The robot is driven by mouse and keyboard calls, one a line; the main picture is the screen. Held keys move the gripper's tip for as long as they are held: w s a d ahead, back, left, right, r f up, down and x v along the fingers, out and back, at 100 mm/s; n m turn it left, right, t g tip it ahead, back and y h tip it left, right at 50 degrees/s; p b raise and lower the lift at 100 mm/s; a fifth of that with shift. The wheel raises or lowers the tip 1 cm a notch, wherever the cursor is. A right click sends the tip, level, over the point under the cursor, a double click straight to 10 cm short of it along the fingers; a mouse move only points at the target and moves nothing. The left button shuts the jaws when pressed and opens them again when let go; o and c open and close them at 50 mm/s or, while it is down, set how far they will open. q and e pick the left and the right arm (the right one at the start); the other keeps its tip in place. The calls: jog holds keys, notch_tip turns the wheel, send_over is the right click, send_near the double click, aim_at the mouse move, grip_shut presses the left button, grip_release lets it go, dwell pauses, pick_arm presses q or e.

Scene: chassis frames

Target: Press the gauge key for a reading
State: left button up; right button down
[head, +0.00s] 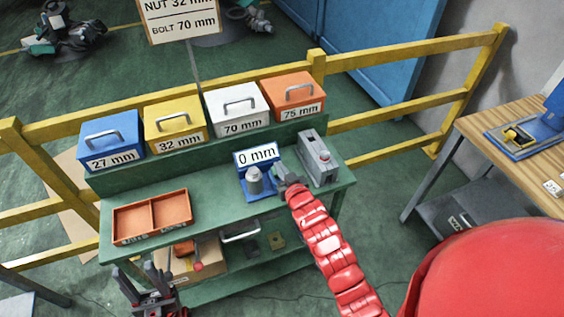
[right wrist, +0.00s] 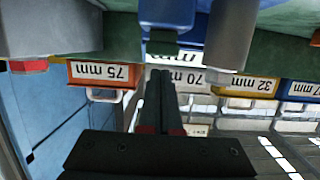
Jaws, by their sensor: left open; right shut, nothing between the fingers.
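The gauge has a blue base (head: 258,194), a display (head: 256,155) reading 0 mm and a grey cylindrical part (head: 254,180). In the right wrist view its blue part (right wrist: 167,14) and a grey cylinder (right wrist: 231,35) show at the top. My right gripper (head: 283,177) is shut and empty, just right of the gauge, between it and a grey box with a red button (head: 323,155). I cannot tell whether it touches the gauge, and no separate key is clear. The shut fingers also show in the right wrist view (right wrist: 160,80). My left gripper (head: 144,279) is open and empty, low in front of the bench.
Lidded boxes marked 27 mm (head: 108,138), 32 mm (head: 173,122), 70 mm (head: 236,109) and 75 mm (head: 293,96) line the back shelf. An orange two-part tray (head: 152,217) sits at the bench's left. A sign (head: 180,18) reads nut 32 mm, bolt 70 mm.

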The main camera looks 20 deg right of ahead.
jog(key=shift+f, duration=0.5)
